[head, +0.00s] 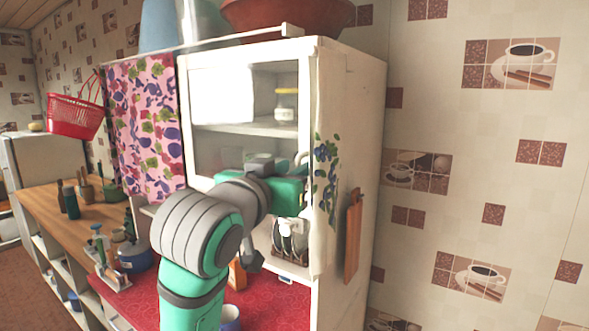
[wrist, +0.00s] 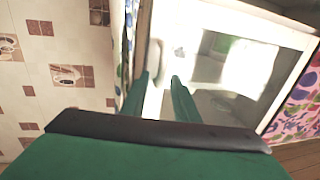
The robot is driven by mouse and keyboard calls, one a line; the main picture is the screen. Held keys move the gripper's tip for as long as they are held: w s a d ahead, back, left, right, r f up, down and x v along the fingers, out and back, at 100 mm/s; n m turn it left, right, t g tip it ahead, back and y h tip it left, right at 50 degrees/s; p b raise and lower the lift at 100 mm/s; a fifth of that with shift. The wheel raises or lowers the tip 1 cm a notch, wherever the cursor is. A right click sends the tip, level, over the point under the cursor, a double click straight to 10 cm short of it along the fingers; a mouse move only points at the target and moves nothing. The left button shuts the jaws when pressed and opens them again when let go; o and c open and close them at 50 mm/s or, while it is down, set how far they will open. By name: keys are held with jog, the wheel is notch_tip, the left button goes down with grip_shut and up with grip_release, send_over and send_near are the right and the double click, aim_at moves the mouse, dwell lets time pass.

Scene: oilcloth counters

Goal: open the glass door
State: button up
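The glass door (head: 232,150) is the white-framed pane on the front of the white cabinet; it looks closed. It also fills the right of the wrist view (wrist: 215,70), with bright reflections. A pale curved handle (head: 301,157) shows at the door's right edge, just above my gripper (head: 298,187). In the wrist view my gripper's two green fingers (wrist: 161,84) are apart, pointing at the door's edge by its frame. A pale shape, perhaps the handle, lies just beyond the fingertips. I cannot tell whether they touch it. My arm hides the door's lower part.
A patterned cloth (head: 145,125) hangs from a rail left of the door. A cutting board (head: 353,235) and an embroidered towel (head: 325,200) hang on the cabinet's right side.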

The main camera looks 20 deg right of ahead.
jog(key=shift+w+d, duration=0.45)
jog(key=shift+w, duration=0.1)
grip_shut()
